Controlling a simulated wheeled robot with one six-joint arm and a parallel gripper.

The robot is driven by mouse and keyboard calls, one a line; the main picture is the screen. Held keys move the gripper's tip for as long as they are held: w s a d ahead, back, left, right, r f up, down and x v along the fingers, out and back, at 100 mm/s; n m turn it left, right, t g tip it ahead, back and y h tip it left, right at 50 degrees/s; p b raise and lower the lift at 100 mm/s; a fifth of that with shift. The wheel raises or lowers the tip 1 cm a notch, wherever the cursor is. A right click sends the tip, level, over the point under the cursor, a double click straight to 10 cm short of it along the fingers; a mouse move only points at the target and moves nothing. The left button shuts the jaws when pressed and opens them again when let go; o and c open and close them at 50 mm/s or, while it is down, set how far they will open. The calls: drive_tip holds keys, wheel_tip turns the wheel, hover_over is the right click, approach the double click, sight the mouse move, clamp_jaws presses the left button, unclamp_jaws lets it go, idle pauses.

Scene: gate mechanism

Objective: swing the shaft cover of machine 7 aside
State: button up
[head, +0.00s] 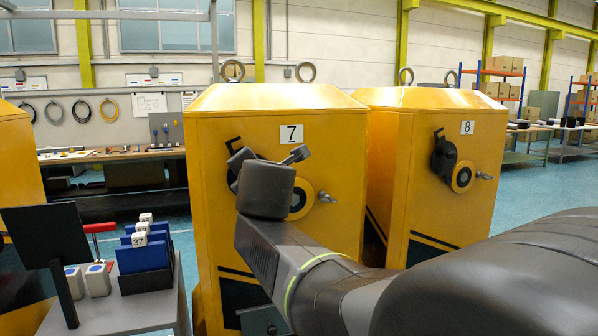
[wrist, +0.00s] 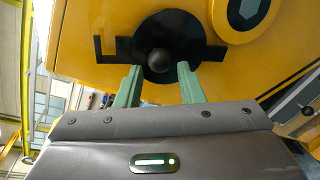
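Machine 7 (head: 218,215) is a yellow cabinet with a "7" plate, facing me. In the head view my arm hides most of the cover.
Machine 8 (head: 490,150) stands close on the right, with a similar black cover. A wing-shaped handle (head: 326,197) sticks out right of machine 7's ring. A grey table (head: 130,308) with blue holders and a dark panel stands at the lower left.

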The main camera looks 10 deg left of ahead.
drive_tip(key=p+v, duration=0.2)
drive_tip(key=v, duration=0.8)
drive_tip(key=shift+s, duration=0.3)
drive_tip(key=shift+d, duration=0.15)
drive_tip(key=shift+b+x, duration=1.55)
drive_tip(key=shift+x, duration=5.4)
drive_tip(key=shift+d+r, duration=0.1)
drive_tip(key=shift+r, duration=0.05)
